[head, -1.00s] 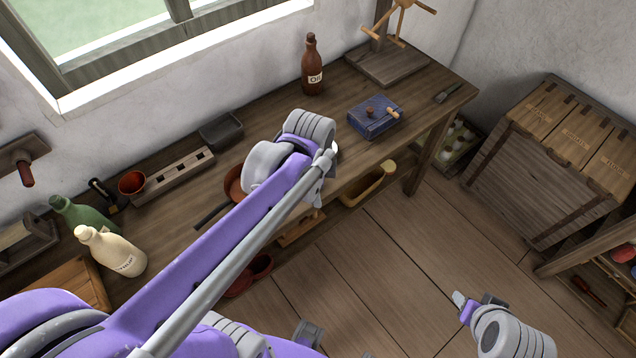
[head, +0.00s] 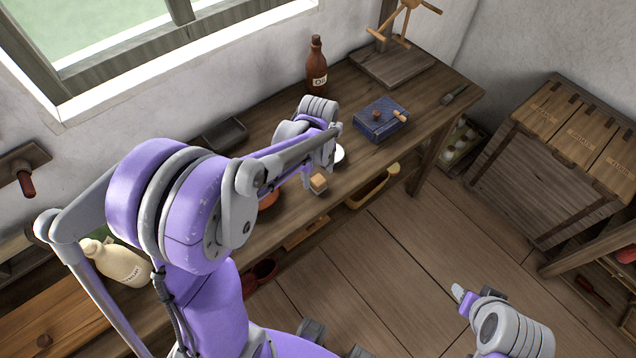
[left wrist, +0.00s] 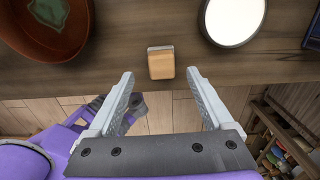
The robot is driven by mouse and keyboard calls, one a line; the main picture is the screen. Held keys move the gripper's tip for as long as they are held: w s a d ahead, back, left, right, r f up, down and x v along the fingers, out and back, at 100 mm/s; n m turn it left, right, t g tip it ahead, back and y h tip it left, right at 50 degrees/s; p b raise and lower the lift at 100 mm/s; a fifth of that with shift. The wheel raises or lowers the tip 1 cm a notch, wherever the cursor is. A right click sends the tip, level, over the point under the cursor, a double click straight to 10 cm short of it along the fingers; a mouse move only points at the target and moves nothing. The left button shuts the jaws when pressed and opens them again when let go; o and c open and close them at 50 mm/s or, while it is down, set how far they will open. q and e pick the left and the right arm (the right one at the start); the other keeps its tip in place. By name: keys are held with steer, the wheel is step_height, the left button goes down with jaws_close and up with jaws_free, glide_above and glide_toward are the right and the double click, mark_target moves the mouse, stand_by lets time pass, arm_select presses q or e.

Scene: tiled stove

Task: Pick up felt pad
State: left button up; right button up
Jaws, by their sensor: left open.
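The felt pad (left wrist: 161,63) looks like a small tan block with a thin grey edge along its far side. It lies near the front edge of the wooden workbench (left wrist: 120,72). In the head view the pad (head: 319,182) shows just below my left wrist. My left gripper (left wrist: 160,76) is open and empty, its fingertips apart to the left and right of the pad in the picture, with gaps on both sides. I cannot tell its height above the pad. My right gripper (head: 461,293) is over the floor, away from the bench; its opening is unclear.
A reddish-brown bowl (left wrist: 70,45) lies left of the pad and a white round disc (left wrist: 234,18) right of it. A blue box (head: 378,118) and a brown bottle (head: 316,68) stand farther along the bench. A cream bottle (head: 118,264) stands at left.

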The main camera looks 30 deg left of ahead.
mark_target(318, 179)
arm_select(q)
steer(key=f, duration=0.4)
steer(key=shift+w+a+f, duration=0.1)
steer(key=shift+w, duration=0.1)
jaws_close()
